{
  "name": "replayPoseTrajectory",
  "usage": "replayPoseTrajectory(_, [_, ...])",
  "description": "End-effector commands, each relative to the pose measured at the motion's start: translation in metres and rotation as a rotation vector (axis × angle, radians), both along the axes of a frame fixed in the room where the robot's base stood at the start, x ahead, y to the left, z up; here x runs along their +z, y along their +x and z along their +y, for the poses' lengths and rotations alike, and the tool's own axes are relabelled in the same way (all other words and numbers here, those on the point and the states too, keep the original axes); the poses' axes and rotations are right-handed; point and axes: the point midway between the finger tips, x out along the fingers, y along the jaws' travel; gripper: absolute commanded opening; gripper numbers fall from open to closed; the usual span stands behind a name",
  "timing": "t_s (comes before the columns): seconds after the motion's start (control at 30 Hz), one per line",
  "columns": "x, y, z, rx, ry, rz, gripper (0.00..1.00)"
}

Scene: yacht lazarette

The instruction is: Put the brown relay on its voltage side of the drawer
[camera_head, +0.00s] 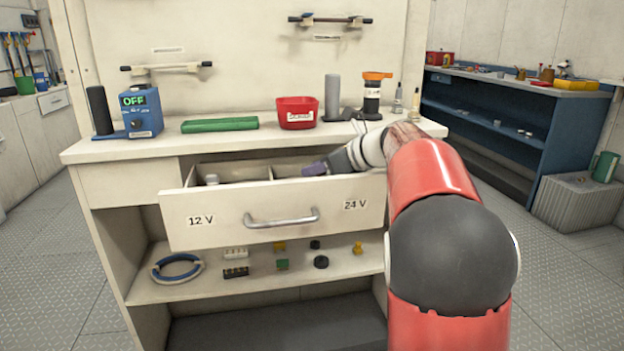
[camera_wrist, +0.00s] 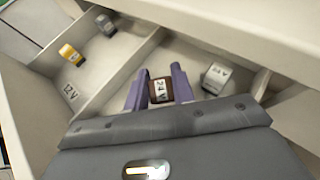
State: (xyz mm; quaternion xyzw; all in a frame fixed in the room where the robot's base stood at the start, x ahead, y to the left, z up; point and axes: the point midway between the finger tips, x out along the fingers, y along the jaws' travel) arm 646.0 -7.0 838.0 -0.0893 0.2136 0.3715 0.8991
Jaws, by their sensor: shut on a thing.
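The brown relay (camera_wrist: 158,90), with a pale face reading 24 V, is between the purple fingers of my gripper (camera_wrist: 158,88). My gripper is shut on it. In the head view my gripper (camera_head: 315,168) reaches into the right part of the open drawer (camera_head: 278,222), on the side marked 24 V on the front; the left side is marked 12 V. The wrist view shows the relay right of the drawer's divider (camera_wrist: 124,70). I cannot tell whether the relay touches the drawer floor. The relay is hidden in the head view.
In the wrist view, a pale grey block (camera_wrist: 216,78) lies right of my gripper. A yellow piece (camera_wrist: 70,54) and a grey piece (camera_wrist: 105,25) sit left of the divider.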

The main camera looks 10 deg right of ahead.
Motion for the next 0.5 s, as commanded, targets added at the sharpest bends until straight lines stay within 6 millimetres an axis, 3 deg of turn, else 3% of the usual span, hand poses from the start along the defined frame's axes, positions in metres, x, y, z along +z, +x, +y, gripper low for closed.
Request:
replayPoseTrajectory(0.3, [0.007, 0.011, 0.012, 0.003, -0.219, 0.214, 0.03])
replayPoseTrajectory(0.5, [-0.022, 0.009, 0.010, 0.001, -0.211, 0.214, 0.03])
